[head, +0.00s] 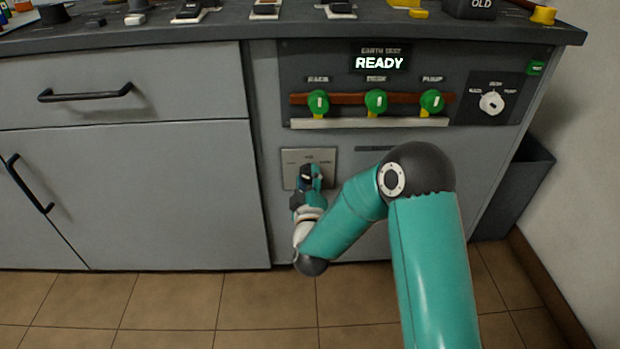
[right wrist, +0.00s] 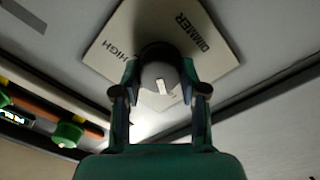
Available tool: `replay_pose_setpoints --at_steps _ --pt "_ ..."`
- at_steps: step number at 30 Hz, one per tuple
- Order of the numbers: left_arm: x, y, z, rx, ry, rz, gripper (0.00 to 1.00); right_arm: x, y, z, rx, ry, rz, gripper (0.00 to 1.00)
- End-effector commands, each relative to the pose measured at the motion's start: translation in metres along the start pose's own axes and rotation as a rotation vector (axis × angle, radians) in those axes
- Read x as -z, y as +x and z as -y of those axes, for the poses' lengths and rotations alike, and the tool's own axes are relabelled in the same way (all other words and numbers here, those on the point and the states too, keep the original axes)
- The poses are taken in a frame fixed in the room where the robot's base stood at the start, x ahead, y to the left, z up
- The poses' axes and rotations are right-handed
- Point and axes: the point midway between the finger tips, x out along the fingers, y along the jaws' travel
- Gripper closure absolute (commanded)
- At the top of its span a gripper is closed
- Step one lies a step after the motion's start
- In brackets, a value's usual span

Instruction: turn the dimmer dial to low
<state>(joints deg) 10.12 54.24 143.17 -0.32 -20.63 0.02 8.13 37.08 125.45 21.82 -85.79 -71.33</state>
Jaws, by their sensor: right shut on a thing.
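The dimmer plate (head: 291,174) is a pale grey panel on the cabinet front, below the row of green knobs. In the right wrist view, the plate (right wrist: 110,45) shows tilted, with the words DIMMER and HIGH readable; a low label cannot be made out. The round grey dimmer dial (right wrist: 157,75) has a small white mark on its face; I cannot tell which label it points at. My right gripper (head: 311,172) is at the plate and hides most of the dial in the head view. Its two fingers (right wrist: 159,78) are shut on the dial, one on each side. My left gripper is not in view.
Above the plate, green knobs (head: 376,101) sit along a brown bar under a READY display (head: 380,63). A white selector knob (head: 491,103) is at the right. Cabinet handles (head: 85,93) stick out at the left. A dark bin (head: 522,185) stands at the right.

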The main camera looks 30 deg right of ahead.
Motion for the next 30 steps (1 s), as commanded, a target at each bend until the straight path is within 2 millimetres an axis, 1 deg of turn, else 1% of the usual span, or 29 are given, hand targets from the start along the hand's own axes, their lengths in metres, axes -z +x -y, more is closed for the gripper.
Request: replay_pose_setpoints --at_steps 6,17,18,20,21,22,30 --pt "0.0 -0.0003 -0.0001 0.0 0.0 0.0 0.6 -0.0013 -0.0001 0.0007 0.002 -0.035 0.002 0.93" --pt "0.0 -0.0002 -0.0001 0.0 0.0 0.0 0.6 -0.0014 -0.0003 0.0009 0.003 -0.039 0.001 0.93" --pt "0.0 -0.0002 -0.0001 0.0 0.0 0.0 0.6 -0.0014 -0.0003 0.0009 0.003 -0.038 0.001 0.51" --pt "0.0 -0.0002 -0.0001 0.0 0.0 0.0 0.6 -0.0014 -0.0003 0.0008 0.003 -0.038 0.001 0.41" --pt "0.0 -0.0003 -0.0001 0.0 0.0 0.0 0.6 -0.0013 -0.0003 0.0007 0.003 -0.038 0.001 0.34" --pt "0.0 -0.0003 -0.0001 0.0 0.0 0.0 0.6 -0.0013 -0.0002 0.0006 0.003 -0.038 0.001 0.32" --pt "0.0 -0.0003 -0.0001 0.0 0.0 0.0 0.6 -0.0009 -0.0004 0.0001 0.001 -0.036 0.0 0.32"
